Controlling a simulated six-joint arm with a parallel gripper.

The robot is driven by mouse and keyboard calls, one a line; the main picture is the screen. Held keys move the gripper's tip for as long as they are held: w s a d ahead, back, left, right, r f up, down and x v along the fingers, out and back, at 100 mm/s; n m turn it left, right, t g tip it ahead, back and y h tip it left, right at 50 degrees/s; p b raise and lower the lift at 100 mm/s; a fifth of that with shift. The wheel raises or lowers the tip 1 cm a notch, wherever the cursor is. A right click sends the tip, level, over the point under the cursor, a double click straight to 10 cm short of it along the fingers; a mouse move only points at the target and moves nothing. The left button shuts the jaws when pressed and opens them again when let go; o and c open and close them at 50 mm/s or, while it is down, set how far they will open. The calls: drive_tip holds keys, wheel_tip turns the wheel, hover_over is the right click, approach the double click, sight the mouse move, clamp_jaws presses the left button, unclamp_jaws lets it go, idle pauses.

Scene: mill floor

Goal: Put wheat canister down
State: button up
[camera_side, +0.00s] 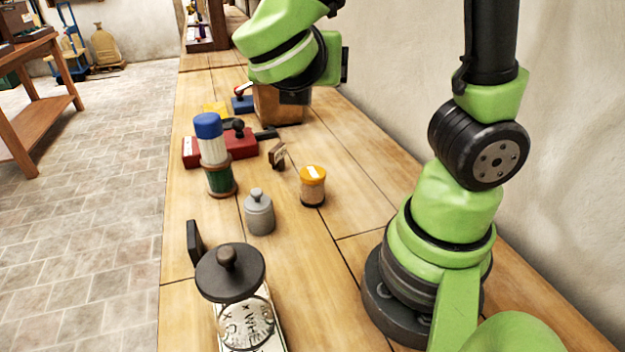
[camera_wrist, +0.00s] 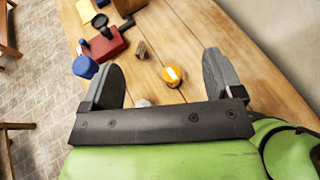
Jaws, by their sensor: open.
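The small canister with an orange lid and brownish body (camera_side: 313,188), which I take as the wheat canister, stands upright on the wooden bench (camera_side: 325,250). In the wrist view its orange lid (camera_wrist: 172,75) shows beyond and between my fingers, apart from both. My gripper (camera_wrist: 162,64) is open and empty, its two grey fingers spread wide above the bench. In the side view my gripper is high at the top, partly hidden by my wrist.
A grey knobbed weight (camera_side: 259,215) and a blue-topped white and green container (camera_side: 213,150) stand left of the canister. A red tool (camera_side: 240,143), a small wooden piece (camera_side: 277,155) and a wooden box (camera_side: 268,104) are behind.

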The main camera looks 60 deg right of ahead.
approach(311, 180)
drive_tip(key=d+f, duration=0.1)
drive_tip(key=d, duration=0.1)
drive_tip(key=shift+w+d+f, duration=0.3)
drive_tip(key=shift+w, duration=0.05)
drive_tip(key=shift+x, duration=4.75)
drive_tip(key=shift+w, duration=0.15)
drive_tip(key=shift+c, duration=0.3)
drive_tip(key=shift+r, duration=0.1)
drive_tip(key=c, duration=1.2)
drive_tip(key=shift+o, duration=0.2)
drive_tip(key=shift+r, duration=0.1)
